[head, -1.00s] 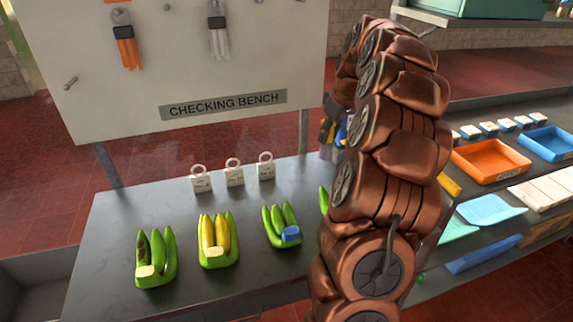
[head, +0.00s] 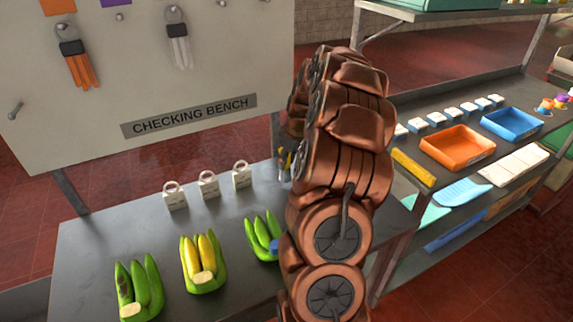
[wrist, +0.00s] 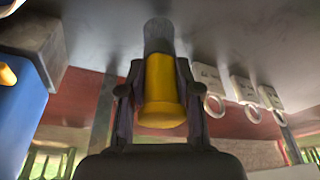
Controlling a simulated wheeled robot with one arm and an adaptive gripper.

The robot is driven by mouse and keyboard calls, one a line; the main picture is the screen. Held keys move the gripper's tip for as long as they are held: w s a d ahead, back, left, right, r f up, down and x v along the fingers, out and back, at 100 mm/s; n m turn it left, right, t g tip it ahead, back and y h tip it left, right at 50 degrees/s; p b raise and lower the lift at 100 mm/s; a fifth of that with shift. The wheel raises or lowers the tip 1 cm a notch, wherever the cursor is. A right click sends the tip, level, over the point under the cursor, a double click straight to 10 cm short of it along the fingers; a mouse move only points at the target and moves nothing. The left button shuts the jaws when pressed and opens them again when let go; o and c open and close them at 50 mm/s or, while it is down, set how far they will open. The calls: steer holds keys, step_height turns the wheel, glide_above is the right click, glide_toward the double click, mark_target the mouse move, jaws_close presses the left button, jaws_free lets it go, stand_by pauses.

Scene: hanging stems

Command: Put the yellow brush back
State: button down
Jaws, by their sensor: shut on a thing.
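The yellow brush (wrist: 163,95) shows in the wrist view, with a yellow body and a grey end pointing up the picture. My gripper (wrist: 155,88) is shut on it, with one dark finger on each side. In the head view my arm hides the gripper. A small yellow and dark patch (head: 284,163) shows at the arm's left edge, too small to identify. Where the brush belongs cannot be told from these frames.
A dark checking bench (head: 90,245) carries green and yellow banana bunches (head: 203,264) and three white ringed blocks (head: 208,185). A pegboard (head: 100,110) stands behind. At right, a shelf holds an orange tray (head: 457,148) and a blue tray (head: 511,124). A blue object (wrist: 25,115) is near my gripper.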

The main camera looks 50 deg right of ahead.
mark_target(287, 167)
steer(key=shift+f+p, duration=0.4)
steer(key=shift+f, duration=0.95)
steer(key=shift+f, duration=0.2)
steer(key=c, duration=0.8)
jaws_free()
steer(key=b+v, duration=0.4)
steer(key=v, duration=0.8)
steer(key=shift+r+b, duration=0.2)
steer(key=shift+b, duration=0.1)
